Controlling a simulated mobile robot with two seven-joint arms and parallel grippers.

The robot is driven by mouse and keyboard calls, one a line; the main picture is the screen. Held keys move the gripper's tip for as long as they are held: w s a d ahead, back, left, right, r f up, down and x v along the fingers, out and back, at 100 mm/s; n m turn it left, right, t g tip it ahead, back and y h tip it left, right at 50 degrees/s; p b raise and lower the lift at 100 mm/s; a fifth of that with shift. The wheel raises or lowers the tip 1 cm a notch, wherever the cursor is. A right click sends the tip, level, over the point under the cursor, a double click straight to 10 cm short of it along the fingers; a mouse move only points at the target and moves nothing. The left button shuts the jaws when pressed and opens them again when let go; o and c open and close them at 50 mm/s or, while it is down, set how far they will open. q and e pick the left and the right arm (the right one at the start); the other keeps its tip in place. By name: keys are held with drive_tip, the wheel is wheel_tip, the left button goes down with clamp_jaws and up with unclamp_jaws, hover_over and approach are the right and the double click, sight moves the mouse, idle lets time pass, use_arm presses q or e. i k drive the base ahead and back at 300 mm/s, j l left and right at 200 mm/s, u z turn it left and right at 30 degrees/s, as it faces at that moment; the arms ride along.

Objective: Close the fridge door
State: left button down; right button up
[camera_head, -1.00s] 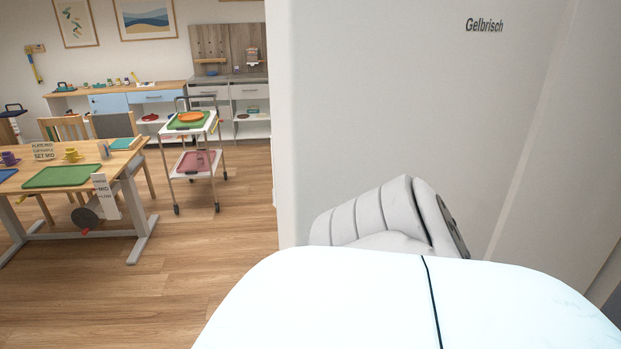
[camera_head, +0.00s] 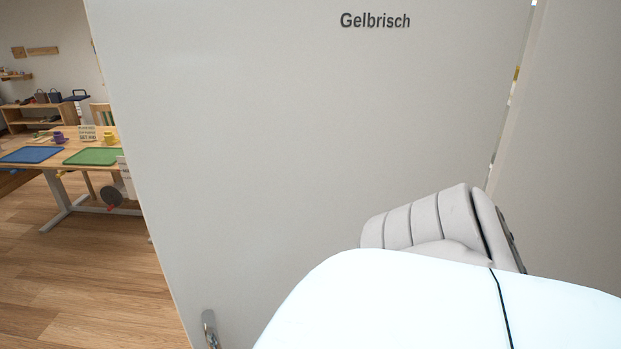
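The fridge door (camera_head: 270,130) is a large pale grey panel with the dark word "Gelbrisch" near its top. It fills the middle of the head view. A metal handle (camera_head: 210,328) shows low at its left edge. At its right edge a narrow slit (camera_head: 512,85) with a bit of yellow in it separates the door from another grey panel, so the door seems to stand open. A light arm part of mine overlaps the door's lower right; I cannot tell whether it touches. Neither gripper is in view.
A grey panel (camera_head: 575,130) stands close on the right. On the left, a wooden table (camera_head: 72,155) holds a blue tray (camera_head: 32,155), a green tray (camera_head: 95,157) and cups. A low shelf (camera_head: 35,112) stands behind it. The wood floor (camera_head: 90,265) left of the door is clear.

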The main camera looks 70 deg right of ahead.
sight(260, 140)
drive_tip(key=k+l+z, duration=0.1)
drive_tip(key=z, duration=0.3)
drive_tip(key=k+l+z, duration=0.2)
drive_tip(key=z, duration=0.2)
drive_tip(key=k+l+z, duration=0.35)
drive_tip(key=i+j, duration=0.05)
drive_tip(key=j, duration=0.05)
